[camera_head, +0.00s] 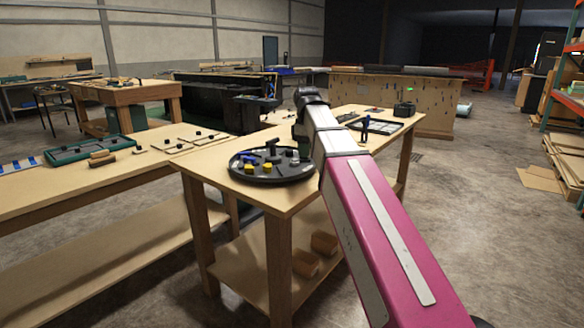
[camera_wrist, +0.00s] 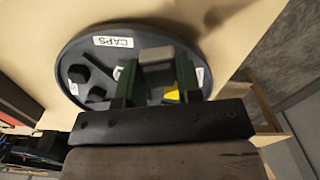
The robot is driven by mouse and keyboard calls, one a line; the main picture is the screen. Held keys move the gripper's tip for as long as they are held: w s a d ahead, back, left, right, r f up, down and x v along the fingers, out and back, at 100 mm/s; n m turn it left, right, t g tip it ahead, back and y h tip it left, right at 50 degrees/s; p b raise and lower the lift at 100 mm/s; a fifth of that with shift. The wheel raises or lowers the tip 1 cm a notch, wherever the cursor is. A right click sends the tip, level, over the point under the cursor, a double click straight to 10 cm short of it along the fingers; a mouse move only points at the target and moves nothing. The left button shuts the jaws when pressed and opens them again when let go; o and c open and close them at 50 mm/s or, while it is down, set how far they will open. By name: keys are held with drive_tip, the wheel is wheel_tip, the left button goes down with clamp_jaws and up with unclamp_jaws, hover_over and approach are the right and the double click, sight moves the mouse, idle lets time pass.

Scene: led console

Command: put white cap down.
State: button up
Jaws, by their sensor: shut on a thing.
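In the wrist view my gripper (camera_wrist: 158,68) has its two dark green fingers shut on the white cap (camera_wrist: 156,54), which looks light grey in this light. The cap is over a round dark tray (camera_wrist: 75,48) with a "CAPS" label (camera_wrist: 113,42). I cannot tell whether the cap touches the tray. The tray also shows in the head view, on the near end of the wooden table (camera_head: 225,178). The fingers and the wrist hide part of the tray in the wrist view.
The tray also holds dark caps (camera_wrist: 97,95) and a yellow piece (camera_wrist: 172,95); blue and yellow pieces (camera_head: 249,168) show in the head view. A long workbench (camera_head: 110,178) is at left.

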hover_over(292, 173)
wheel_tip(292, 173, down, 4)
drive_tip(key=shift+w+r, duration=0.15)
drive_tip(key=shift+r, duration=0.05)
drive_tip(key=shift+a+f, duration=0.1)
drive_tip(key=shift+f, duration=1.95)
drive_tip(key=o, duration=0.9)
drive_tip(key=shift+f, duration=0.1)
wheel_tip(292, 173, up, 12)
